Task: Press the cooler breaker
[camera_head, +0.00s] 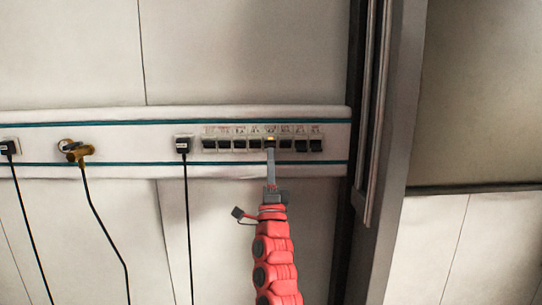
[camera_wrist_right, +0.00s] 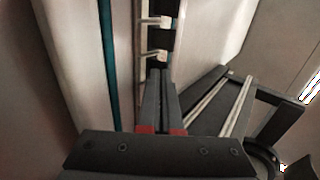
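A row of small black breakers (camera_head: 225,144) is set in the wall rail, with small labels above that are too small to read, so I cannot tell which is the cooler breaker. My right gripper (camera_head: 270,152) reaches up from below, its fingertips at a breaker with a yellowish patch (camera_head: 270,140) right of the row's middle. I cannot tell whether they touch it. In the right wrist view the two fingers (camera_wrist_right: 160,76) lie together, shut and empty. Beyond them are breakers with pale levers (camera_wrist_right: 154,55). My left gripper is out of view.
The white wall rail (camera_head: 110,142) has teal stripes. Left of the breakers are a black plug (camera_head: 183,145) with a hanging cable, a yellow-brown plug (camera_head: 77,151) and another black plug (camera_head: 9,148). A dark metal post (camera_head: 388,150) stands to the right of the rail.

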